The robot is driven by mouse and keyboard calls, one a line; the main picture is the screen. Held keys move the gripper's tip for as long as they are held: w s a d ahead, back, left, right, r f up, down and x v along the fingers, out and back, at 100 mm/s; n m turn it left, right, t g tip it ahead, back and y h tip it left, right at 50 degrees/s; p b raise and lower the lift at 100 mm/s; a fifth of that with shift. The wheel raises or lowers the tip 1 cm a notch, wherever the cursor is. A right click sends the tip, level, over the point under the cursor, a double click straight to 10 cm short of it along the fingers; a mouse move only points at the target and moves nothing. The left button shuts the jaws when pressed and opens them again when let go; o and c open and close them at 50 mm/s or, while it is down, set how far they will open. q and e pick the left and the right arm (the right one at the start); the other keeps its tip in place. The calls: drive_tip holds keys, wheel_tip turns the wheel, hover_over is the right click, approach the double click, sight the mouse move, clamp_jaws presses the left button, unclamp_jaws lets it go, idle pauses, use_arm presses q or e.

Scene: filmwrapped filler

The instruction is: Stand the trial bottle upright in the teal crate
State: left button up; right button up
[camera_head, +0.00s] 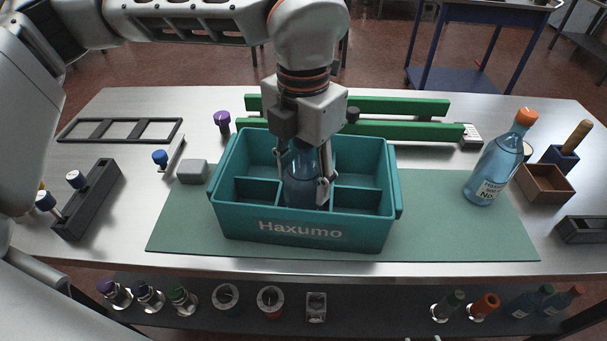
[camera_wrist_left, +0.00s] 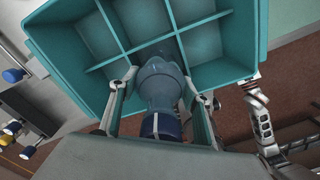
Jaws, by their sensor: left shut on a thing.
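The teal crate (camera_head: 300,236), marked Haxumo and divided into compartments, stands on the green mat. My left gripper (camera_head: 304,185) points down into it, shut on a blue bottle (camera_head: 301,168). The bottle looks about upright, with its lower part inside the front middle compartment; the crate's front wall hides its base, so I cannot tell whether it touches the floor. In the left wrist view the bottle (camera_wrist_left: 160,82) and its dark blue cap (camera_wrist_left: 162,127) lie between the fingers. A second blue bottle (camera_head: 490,165), with an orange cap and a label, stands on the mat at right. My right gripper is out of view.
Green rails (camera_head: 405,131) lie behind the crate. A grey block (camera_head: 192,172) and a dark rack (camera_head: 88,200) are at left. A brown wooden box (camera_head: 545,184) is at right. Several bottles and jars stand on the lower shelf. The mat between crate and second bottle is clear.

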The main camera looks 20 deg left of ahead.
use_arm(q)
drive_tip(key=shift+f, duration=0.2)
drive_tip(key=o, duration=1.6)
drive_tip(key=shift+r, duration=0.1)
wheel_tip(320, 180, up, 12)
drive_tip(key=shift+r, duration=0.15)
